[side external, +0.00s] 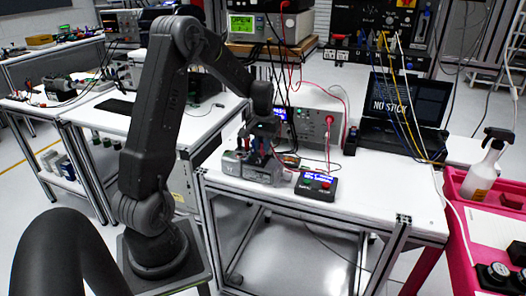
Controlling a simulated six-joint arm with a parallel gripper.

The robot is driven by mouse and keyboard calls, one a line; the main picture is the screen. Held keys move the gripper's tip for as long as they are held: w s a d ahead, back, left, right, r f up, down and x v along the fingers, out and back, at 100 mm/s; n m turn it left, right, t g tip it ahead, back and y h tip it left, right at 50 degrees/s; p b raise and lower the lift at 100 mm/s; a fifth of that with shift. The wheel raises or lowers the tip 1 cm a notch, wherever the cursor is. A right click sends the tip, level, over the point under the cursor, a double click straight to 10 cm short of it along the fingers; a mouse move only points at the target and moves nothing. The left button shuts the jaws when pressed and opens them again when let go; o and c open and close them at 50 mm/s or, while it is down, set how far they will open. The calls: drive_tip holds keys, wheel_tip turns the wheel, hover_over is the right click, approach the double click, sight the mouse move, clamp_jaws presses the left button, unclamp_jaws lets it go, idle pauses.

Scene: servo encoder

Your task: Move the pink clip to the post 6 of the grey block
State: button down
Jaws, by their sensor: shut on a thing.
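My gripper (262,136) points down over the grey block (262,176), which sits near the left part of the white bench. Small red and dark clips or leads (254,152) stand on top of the block, right under and around the jaws. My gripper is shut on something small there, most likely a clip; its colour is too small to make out. I cannot pick out the pink clip for certain. The separate posts and post 6 are too small or hidden behind the jaws to tell apart.
A grey bench instrument (316,128) with a red lead stands behind. A laptop (402,106) is further right. The bench front right (385,190) is clear.

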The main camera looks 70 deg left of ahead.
sight(277, 154)
drive_tip(key=shift+r, duration=1.95)
drive_tip(key=shift+w, duration=0.1)
drive_tip(key=shift+w+a+f+n, duration=0.15)
drive_tip(key=shift+w+a+n, duration=0.3)
drive_tip(key=shift+n, duration=0.45)
drive_tip(key=w+a+f+n, duration=0.3)
drive_tip(key=w+a+n, duration=0.4)
drive_tip(key=n, duration=0.9)
drive_tip(key=shift+w+d+f, duration=0.1)
drive_tip(key=shift+d+f, duration=0.1)
drive_tip(key=shift+f, duration=0.95)
drive_tip(key=shift+w+d+f, duration=0.15)
drive_tip(key=shift+d+f, duration=0.05)
drive_tip(key=shift+f, duration=1)
drive_tip(key=shift+w+d+f, duration=0.1)
drive_tip(key=shift+d+f, duration=0.1)
drive_tip(key=shift+f, duration=0.95)
drive_tip(key=shift+f, duration=0.25)
